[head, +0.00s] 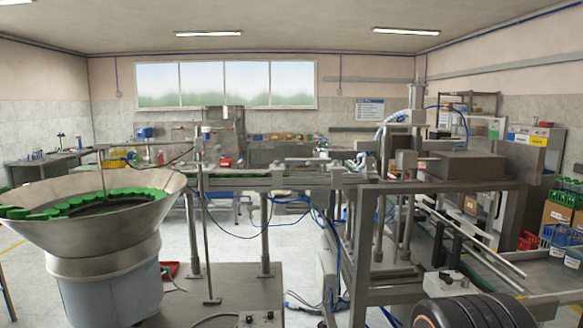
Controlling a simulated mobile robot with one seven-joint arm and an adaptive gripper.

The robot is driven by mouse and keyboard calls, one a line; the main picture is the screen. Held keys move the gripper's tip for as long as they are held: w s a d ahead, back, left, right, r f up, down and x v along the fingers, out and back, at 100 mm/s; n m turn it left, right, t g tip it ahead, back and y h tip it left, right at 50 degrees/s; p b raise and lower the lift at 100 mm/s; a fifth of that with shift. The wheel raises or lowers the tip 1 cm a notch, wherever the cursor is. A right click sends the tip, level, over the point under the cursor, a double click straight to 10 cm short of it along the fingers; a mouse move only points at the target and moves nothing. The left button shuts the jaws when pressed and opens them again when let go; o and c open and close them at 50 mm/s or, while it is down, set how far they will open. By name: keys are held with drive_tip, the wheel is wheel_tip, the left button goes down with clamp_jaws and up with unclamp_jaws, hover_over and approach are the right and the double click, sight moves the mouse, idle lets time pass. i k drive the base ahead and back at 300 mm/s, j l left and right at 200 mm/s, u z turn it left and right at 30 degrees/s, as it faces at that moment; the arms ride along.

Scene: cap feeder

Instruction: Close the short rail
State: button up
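Two slanting metal rails show at the right in the head view, beside the machine frame. The upper rail (472,238) runs down to the right. The lower rail (490,268) lies nearer and looks shorter. A level feed track (240,182) with green caps runs from near the bowl to the machine. I cannot tell for sure which of these is the short rail, or whether it is open or closed. My gripper is not in view.
A large steel feeder bowl (100,218) with green caps (62,206) stands at the left. The grey machine frame (362,245) fills the middle right. Blue hoses and cables hang below the track. Crates and cardboard boxes (555,215) stand at the far right. White floor shows between.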

sight(309, 162)
drive_tip(key=i+l+u, duration=0.1)
drive_tip(key=i, duration=0.35)
drive_tip(key=i+l, duration=0.25)
drive_tip(key=i, duration=0.15)
drive_tip(key=i+l+u, duration=0.15)
drive_tip(key=i, duration=0.3)
